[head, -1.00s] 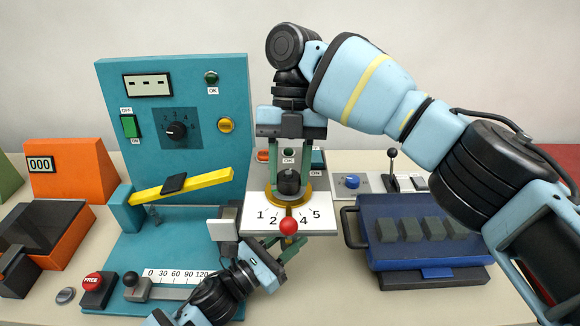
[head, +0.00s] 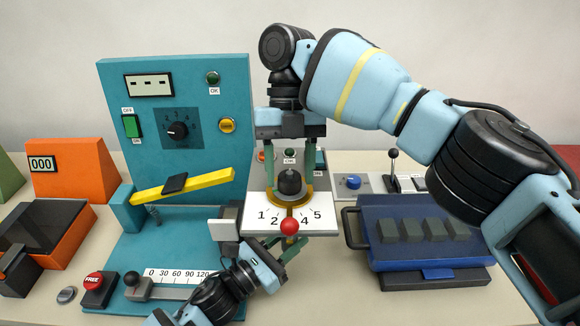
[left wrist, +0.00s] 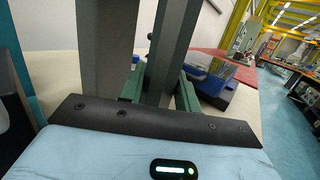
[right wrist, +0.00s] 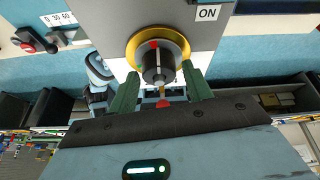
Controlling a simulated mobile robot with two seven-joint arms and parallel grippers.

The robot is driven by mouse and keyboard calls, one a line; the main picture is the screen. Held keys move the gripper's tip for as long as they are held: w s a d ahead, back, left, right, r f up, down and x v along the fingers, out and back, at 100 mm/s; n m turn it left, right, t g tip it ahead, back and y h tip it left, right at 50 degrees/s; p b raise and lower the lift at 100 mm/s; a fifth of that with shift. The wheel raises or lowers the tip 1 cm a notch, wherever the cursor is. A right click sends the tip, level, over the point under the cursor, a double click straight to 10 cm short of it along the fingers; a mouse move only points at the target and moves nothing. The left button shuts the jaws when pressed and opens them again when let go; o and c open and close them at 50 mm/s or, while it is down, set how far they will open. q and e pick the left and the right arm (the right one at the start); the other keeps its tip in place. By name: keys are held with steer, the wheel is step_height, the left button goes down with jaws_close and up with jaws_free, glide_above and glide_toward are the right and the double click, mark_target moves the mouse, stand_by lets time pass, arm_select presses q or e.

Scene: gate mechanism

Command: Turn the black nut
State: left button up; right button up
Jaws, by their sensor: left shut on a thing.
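The black nut (head: 290,182) stands on a gold ring (head: 302,199) above a white numbered plate (head: 262,225). My right gripper (head: 291,187) is open, pointing down, with one green finger on each side of the nut. In the right wrist view the nut (right wrist: 158,64) lies between the fingertips (right wrist: 161,74) with a gap on both sides. A red-knobbed lever (head: 290,228) sticks out at the plate's front. My left gripper (head: 285,244) is shut on this lever just below the knob; the contact itself is partly hidden.
A teal panel (head: 180,80) with a yellow bar (head: 210,182) stands to the left. A blue case (head: 400,210) with several dark blocks is to the right. A small black-knobbed lever (head: 392,160) stands behind it. A red button (head: 93,281) is at front left.

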mark_target(290, 174)
steer(key=shift+o, duration=0.8)
step_height(290, 174, up, 10)
stand_by(0.3)
steer(key=shift+f, duration=0.15)
stand_by(0.6)
